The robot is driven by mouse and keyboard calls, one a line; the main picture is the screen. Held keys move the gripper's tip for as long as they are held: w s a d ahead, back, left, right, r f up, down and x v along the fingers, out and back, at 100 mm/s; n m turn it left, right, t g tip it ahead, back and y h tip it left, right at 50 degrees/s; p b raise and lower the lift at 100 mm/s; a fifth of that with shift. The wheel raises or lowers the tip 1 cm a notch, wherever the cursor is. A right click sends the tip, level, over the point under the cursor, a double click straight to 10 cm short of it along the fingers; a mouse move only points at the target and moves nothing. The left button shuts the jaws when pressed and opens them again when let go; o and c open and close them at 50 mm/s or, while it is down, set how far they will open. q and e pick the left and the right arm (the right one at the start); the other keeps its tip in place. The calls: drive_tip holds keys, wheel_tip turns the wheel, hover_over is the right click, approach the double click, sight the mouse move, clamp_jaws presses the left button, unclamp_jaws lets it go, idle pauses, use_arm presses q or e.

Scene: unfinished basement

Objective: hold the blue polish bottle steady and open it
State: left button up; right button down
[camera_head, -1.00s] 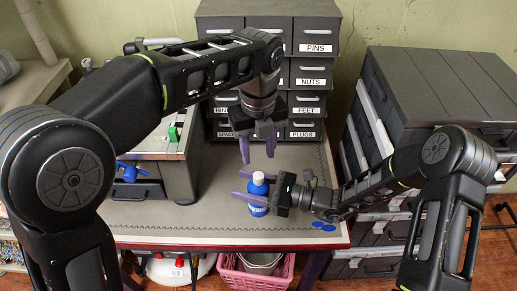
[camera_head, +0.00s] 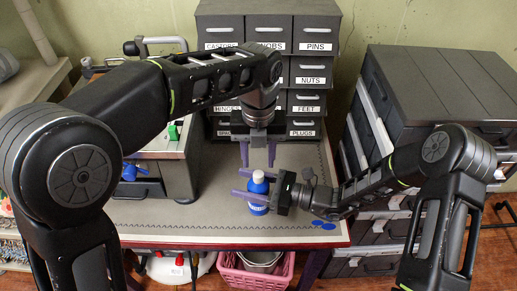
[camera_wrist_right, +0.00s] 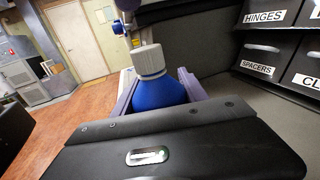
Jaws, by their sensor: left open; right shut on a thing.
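The blue polish bottle (camera_head: 258,193) stands upright near the table's front edge. Its white cap (camera_wrist_right: 148,58) is on top and shows in the right wrist view. My right gripper (camera_head: 239,183) comes in from the right and is shut on the bottle's blue body, with a purple finger on either side. My left gripper (camera_head: 258,160) is open and empty and points downward. In the head view its fingertips end just above the cap, one to each side; their exact depth relative to the cap is hard to tell.
Grey labelled drawers (camera_head: 306,78) stand behind the bottle. A grey cabinet (camera_head: 178,181) with a blue handle is at the left. Flat blue discs (camera_head: 323,225) lie on the table (camera_head: 205,222) at the right. A pink basket (camera_head: 255,277) is below the front edge.

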sight(258, 174)
use_arm(q)
wheel_tip(258, 174, down, 5)
drive_tip(key=shift+f, duration=0.1)
drive_tip(key=shift+c, duration=0.4)
clamp_jaws()
idle(0.4)
